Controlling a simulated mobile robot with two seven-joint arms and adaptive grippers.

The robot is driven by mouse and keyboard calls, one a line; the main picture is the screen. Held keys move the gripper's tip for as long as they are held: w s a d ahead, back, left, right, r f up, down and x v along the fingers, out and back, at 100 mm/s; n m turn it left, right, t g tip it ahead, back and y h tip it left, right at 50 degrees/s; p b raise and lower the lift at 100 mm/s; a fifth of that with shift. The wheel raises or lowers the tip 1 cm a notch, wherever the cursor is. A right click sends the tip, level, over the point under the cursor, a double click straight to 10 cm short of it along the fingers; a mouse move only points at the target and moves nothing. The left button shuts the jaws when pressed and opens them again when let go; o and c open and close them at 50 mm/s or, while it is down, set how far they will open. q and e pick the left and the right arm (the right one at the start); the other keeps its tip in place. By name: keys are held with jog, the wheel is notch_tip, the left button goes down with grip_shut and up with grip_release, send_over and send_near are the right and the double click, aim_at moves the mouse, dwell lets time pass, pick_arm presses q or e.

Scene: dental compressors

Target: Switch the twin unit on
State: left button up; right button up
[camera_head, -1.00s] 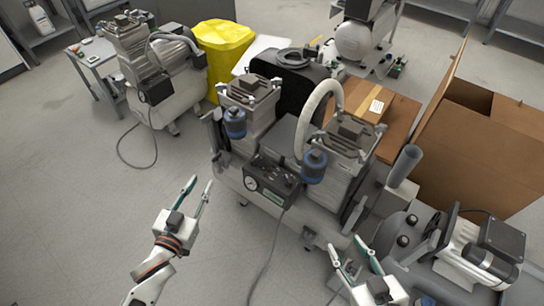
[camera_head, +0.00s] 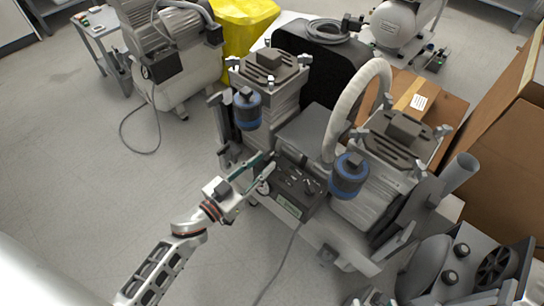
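The twin unit (camera_head: 318,243) stands in the middle of the head view, with two ribbed pump heads, two blue-banded filters and a thick pale hose. Its dark control box (camera_head: 297,184) is on the near side, with small controls on top and a cable hanging down. At the bottom edge a small pale part, likely my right gripper (camera_head: 372,297), barely shows. Its fingers cannot be made out.
Another compressor (camera_head: 172,62) stands at the back left by a yellow bin (camera_head: 246,18). A black case (camera_head: 318,62) and cardboard boxes (camera_head: 426,97) are behind the twin unit. A machine with dark knobs (camera_head: 449,278) is at lower right. The floor at left is clear.

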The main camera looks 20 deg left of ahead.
aim_at(264, 162)
pick_arm(q)
jog(key=shift+x, duration=1.85)
jog(key=shift+f, duration=0.1)
grip_shut()
